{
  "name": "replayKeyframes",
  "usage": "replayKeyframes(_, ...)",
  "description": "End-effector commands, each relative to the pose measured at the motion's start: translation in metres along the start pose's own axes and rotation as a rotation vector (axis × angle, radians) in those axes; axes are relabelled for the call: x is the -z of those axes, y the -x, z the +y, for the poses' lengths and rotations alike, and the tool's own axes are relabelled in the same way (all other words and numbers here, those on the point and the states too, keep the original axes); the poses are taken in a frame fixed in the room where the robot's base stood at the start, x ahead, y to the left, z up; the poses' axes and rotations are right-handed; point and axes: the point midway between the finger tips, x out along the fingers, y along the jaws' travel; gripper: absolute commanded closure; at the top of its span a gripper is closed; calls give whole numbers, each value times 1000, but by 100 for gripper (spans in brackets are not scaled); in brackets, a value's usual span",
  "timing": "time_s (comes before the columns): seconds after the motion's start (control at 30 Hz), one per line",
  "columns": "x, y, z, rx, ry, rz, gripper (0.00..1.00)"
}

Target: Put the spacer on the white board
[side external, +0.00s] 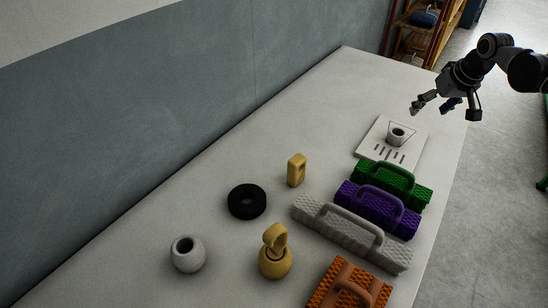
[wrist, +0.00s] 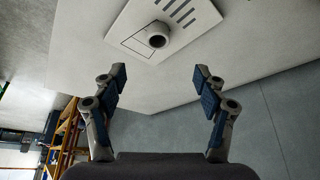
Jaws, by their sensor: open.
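The white board (side external: 368,146) is a flat plate with dark slots and a thin outline, lying at the far right of the table. A short, pale hollow cylinder (side external: 397,135), which looks like the spacer, stands on it inside the outline. In the wrist view the cylinder (wrist: 157,36) is near the top middle on the board (wrist: 124,22). My gripper (side external: 445,109) is open and empty, raised above and to the right of the board in the side view. In the wrist view its two fingers (wrist: 160,78) are wide apart, with nothing between them.
Green (side external: 391,184), purple (side external: 377,208), grey (side external: 350,231) and orange (side external: 347,288) handled blocks line the right side. A black ring (side external: 247,201), yellow slotted block (side external: 296,170), yellow eyed float (side external: 275,262) and pale holed ball (side external: 187,256) stand left. Table beyond the board is clear.

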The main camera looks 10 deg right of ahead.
Motion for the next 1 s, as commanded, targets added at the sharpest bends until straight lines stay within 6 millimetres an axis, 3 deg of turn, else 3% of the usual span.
replayKeyframes(0.03,-11,17,-1,2,4,10,28)
replayKeyframes(0.2,-48,62,-2,9,16,44,28)
replayKeyframes(0.5,-129,115,-3,19,36,104,28)
replayKeyframes(0.8,-213,130,-2,29,53,160,28)
replayKeyframes(1.0,-241,127,-2,32,60,181,28)
